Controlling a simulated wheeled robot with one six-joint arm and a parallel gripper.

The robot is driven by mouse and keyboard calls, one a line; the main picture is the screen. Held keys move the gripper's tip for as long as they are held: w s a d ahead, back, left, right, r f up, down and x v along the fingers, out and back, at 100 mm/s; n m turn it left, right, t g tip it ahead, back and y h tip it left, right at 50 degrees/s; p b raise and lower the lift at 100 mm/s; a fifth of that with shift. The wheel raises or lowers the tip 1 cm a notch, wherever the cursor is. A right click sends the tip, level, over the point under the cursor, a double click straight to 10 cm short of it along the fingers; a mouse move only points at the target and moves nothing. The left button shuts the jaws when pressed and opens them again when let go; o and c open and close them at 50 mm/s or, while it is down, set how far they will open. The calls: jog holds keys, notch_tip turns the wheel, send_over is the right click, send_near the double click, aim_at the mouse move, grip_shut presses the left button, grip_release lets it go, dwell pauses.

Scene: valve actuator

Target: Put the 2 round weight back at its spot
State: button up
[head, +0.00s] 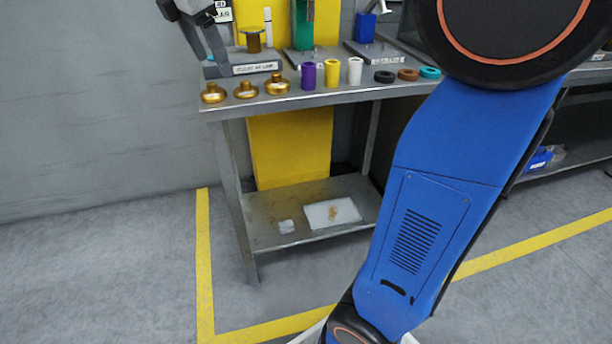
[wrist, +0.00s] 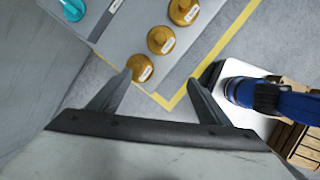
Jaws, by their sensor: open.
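Three brass round weights stand in a row along the left front of the bench: a left one (head: 213,94), a middle one (head: 246,90) and a right one (head: 277,84). They also show in the wrist view, nearest (wrist: 138,68), middle (wrist: 160,40) and far (wrist: 183,10), with white labels too small to read, so I cannot tell which is the 2. My gripper (head: 207,40) is above the bench's left end. In the wrist view my gripper (wrist: 160,82) is open, with nothing seen held; the nearest weight appears by its left fingertip. The weight's spot cannot be identified.
Behind the weights is a grey labelled stand (head: 256,68) with a brass spool-shaped piece (head: 253,38). Purple (head: 308,75), yellow (head: 331,73) and white cylinders (head: 355,71) stand to the right, then black, brown and teal rings (head: 430,73). A wall is close on the left.

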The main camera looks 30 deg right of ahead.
jog(key=s+d+f+m+t+y, duration=0.1)
jog(key=s+d+f+m, duration=0.3)
jog(key=s+f+m, duration=0.6)
jog(key=s+d+f+m+t+y, duration=0.1)
jog(key=s+d+f+m+y, duration=0.1)
jog(key=s+f+m, duration=0.8)
jog(key=s+d+f, duration=0.1)
jog(key=s+f, duration=0.3)
jog(key=s, duration=0.3)
jog(key=shift+d+f+t, duration=0.3)
jog(key=shift+d+f, duration=0.05)
jog(key=shift+f, duration=0.05)
